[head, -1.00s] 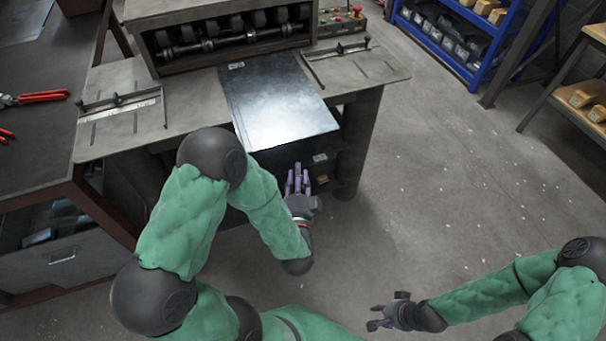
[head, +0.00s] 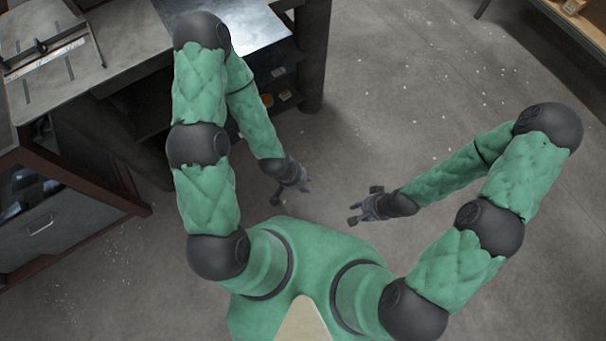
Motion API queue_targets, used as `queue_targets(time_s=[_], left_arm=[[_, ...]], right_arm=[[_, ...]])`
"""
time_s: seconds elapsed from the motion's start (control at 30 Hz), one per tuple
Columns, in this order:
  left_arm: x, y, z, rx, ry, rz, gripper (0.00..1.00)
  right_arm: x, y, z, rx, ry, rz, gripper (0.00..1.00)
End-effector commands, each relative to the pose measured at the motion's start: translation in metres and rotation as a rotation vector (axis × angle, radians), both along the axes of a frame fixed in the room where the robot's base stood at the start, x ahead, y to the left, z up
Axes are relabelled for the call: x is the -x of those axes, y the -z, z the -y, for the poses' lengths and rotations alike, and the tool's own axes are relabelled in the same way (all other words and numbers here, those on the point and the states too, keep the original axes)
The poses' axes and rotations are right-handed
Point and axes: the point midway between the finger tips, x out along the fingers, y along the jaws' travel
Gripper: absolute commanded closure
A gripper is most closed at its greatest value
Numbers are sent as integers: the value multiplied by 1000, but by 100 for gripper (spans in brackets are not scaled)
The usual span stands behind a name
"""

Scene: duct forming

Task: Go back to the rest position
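In the head view my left gripper (head: 289,194) hangs over the floor in front of my body, with its two fingers spread apart and nothing between them. My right gripper (head: 363,205) is a little to the right of it, also with its fingers spread and empty. The two grippers point toward each other with a gap of floor between them. Both arms are bent at the elbows. A shiny metal sheet (head: 258,29) lies on the forming machine's table, apart from both grippers and partly hidden by my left arm.
The machine table (head: 75,80) with a sliding gauge (head: 45,55) is at the upper left. A dark workbench with a drawer (head: 50,230) stands at the left. A shelf edge with a yellowish part (head: 572,6) is at the upper right.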

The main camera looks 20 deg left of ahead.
Motion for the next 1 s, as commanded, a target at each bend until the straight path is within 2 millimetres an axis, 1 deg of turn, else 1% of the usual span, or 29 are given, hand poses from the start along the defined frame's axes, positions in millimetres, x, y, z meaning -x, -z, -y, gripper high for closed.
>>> queue_targets(time_s=[0.03,0.1,0.23,0.5,0.67,1.0], left_arm=[[10,4,4,19,-26,-57,68],[21,7,7,38,-55,-115,68],[30,9,10,52,-79,-164,68],[30,8,10,52,-82,-165,68],[29,-4,10,52,-81,-164,68],[29,-2,10,52,-81,-164,68]], right_arm=[[0,0,0,0,0,0,69],[0,0,0,0,0,0,69],[0,0,0,0,0,0,69],[0,-1,0,0,0,0,69],[0,-13,0,0,0,0,69],[0,-11,0,0,0,0,69]])
